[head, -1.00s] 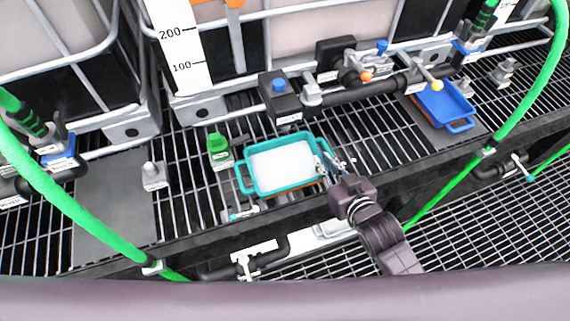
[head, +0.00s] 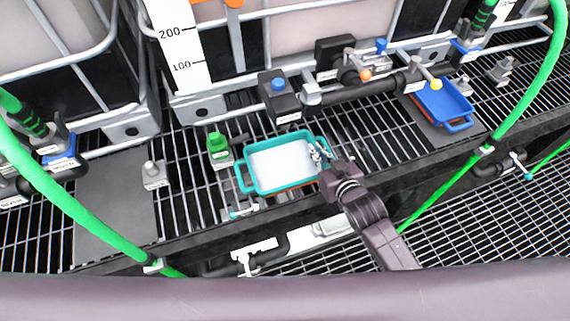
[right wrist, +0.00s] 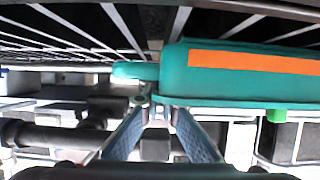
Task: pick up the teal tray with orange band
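The teal tray (head: 262,192) lies on the grating at the middle of the head view, upright, with a white inside and a handle at each end. Its orange band shows only as a strip under the front rim there. In the right wrist view the tray wall (right wrist: 175,75) with its orange band (right wrist: 255,62) fills the upper right, and a teal handle (right wrist: 135,71) sticks out to the left. My right gripper (head: 318,153) is at the tray's right end. Its fingers (right wrist: 158,108) look apart, with their tips close to the rim; contact cannot be told. My left gripper is out of view.
A black box with a blue button (head: 280,100) stands right behind the tray, and a green-topped fitting (head: 219,150) is at its back left. A blue tray (head: 445,103) lies at the right. Green hoses (head: 70,205) hang in front at both sides.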

